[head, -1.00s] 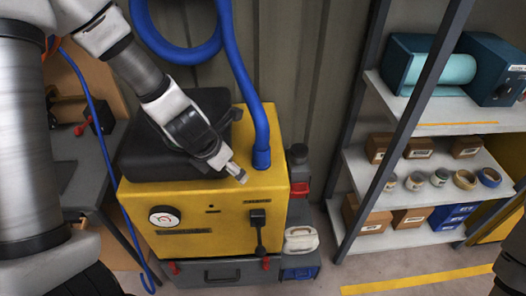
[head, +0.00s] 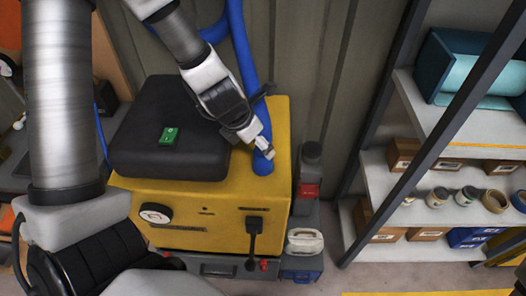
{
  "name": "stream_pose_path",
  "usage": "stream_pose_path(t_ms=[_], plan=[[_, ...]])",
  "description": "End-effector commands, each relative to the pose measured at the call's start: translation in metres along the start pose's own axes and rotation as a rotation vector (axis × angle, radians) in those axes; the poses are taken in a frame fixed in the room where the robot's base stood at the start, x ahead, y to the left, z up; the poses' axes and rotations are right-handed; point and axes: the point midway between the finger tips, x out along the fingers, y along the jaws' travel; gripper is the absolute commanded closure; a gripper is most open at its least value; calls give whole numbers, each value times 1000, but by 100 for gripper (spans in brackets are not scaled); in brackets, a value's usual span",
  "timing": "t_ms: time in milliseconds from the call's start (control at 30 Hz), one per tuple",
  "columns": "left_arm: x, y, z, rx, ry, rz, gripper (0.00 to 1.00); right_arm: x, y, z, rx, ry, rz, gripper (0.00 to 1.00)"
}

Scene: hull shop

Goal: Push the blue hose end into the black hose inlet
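The blue hose (head: 242,50) hangs down from the top, and its thicker lower end (head: 263,165) stands at the top right of the yellow machine (head: 200,222). I cannot tell whether that end sits in an inlet or only rests there. No black hose inlet can be made out; the hose end and gripper may hide it. My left gripper (head: 262,143) comes down from the upper left, with its fingertips at the hose just above the end, overlapping it in the picture. Whether the fingers are closed on the hose is unclear. My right gripper is out of view.
Bottles and a white jug (head: 305,241) stand right of the machine.

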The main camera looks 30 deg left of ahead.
Motion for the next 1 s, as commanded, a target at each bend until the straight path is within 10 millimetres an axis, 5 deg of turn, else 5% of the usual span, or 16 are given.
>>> stream_pose_path(t_ms=[67, 400, 700, 1000], plan=[[14, 0, -3, 2, 2, 1, 15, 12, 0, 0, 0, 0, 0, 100], [16, 0, -2, 2, 1, -1, 15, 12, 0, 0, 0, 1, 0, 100], [63, 1, -7, 4, 2, 1, 15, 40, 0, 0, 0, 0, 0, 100], [65, 1, -6, 0, 2, 0, 15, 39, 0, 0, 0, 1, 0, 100]])
